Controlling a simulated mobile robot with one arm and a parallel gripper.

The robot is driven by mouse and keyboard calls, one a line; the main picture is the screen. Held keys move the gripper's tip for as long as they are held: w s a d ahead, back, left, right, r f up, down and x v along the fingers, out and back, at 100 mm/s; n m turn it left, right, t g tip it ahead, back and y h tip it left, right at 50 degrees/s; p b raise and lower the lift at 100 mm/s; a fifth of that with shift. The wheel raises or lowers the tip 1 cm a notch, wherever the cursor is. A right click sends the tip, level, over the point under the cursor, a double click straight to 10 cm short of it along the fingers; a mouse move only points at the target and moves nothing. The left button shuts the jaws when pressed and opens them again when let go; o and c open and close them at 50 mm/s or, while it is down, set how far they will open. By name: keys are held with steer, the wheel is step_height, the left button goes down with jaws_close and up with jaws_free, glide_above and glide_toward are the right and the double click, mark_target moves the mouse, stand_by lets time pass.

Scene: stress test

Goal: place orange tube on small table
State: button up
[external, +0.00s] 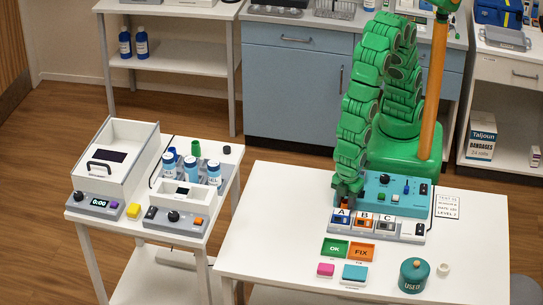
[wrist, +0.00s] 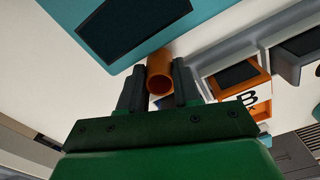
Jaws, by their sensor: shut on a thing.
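The orange tube (wrist: 160,75) is between the two dark fingers of my gripper (wrist: 159,88) in the wrist view, its open end facing the camera. My gripper (external: 347,200) is shut on it. In the external view the gripper is at the left end of the teal device (external: 385,190), above the slot marked A; I cannot make out the tube there. The small table (external: 228,172) stands at the left, apart from my gripper. It holds a white box with a handle, bottles and a white device.
OK (external: 335,248) and FIX (external: 361,252) pads, pink and teal blocks and a teal jar (external: 413,276) lie in front. A gap separates the tables.

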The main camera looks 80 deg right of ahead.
steer(key=shift+f, duration=0.15)
steer(key=o, duration=0.7)
step_height(320, 180, up, 12)
steer(key=shift+r, duration=0.2)
stand_by(0.3)
steer(key=shift+w+d, duration=0.1)
